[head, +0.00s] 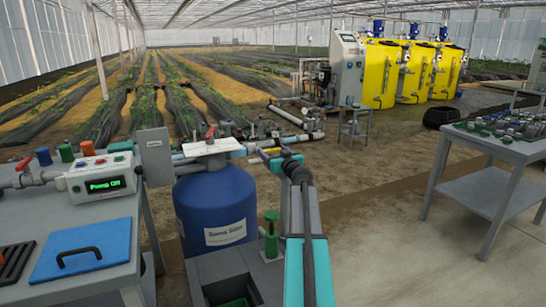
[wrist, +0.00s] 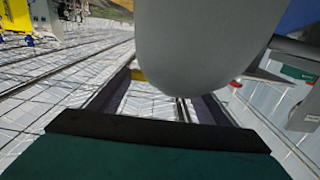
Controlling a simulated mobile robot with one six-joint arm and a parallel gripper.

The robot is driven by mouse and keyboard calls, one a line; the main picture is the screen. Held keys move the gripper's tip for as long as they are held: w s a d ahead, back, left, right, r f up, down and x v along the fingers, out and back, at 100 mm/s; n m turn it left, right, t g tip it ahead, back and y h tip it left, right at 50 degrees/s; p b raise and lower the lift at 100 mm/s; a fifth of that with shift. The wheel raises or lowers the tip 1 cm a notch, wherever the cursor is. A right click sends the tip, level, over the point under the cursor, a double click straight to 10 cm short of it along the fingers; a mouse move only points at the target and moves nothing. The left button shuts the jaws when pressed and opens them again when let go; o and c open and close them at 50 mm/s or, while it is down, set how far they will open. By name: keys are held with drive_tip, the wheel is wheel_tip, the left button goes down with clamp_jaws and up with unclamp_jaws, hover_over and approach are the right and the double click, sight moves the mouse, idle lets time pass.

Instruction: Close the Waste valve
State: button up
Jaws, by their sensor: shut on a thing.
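My gripper (head: 264,155) is at the end of my arm in the head view, beside the pipework right of the blue tank. It is shut on a small yellow handle (head: 271,151), which I take to be the Waste valve's; no label is readable there. In the wrist view, the two dark fingers of my gripper (wrist: 165,88) reach forward, and a bit of yellow handle (wrist: 138,75) shows by the left finger. A large grey rounded shape (wrist: 200,40) hides most of the grip. The handle's exact angle to its pipe cannot be told.
The blue tank (head: 215,205) stands left of my arm, with a red-handled valve (head: 210,133) above it. A bench with a control box (head: 101,178) is at the left. A grey table (head: 500,150) is at the right. Yellow tanks (head: 382,75) stand behind.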

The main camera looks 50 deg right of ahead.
drive_tip(key=shift+h, duration=0.3)
drive_tip(key=o, duration=1.1)
drive_tip(key=shift+c, duration=0.2)
drive_tip(key=shift+s+a, duration=0.1)
drive_tip(key=v, duration=1.3)
drive_tip(key=shift+s, duration=0.2)
drive_tip(key=shift+a+r, duration=0.1)
drive_tip(key=shift+r, duration=0.15)
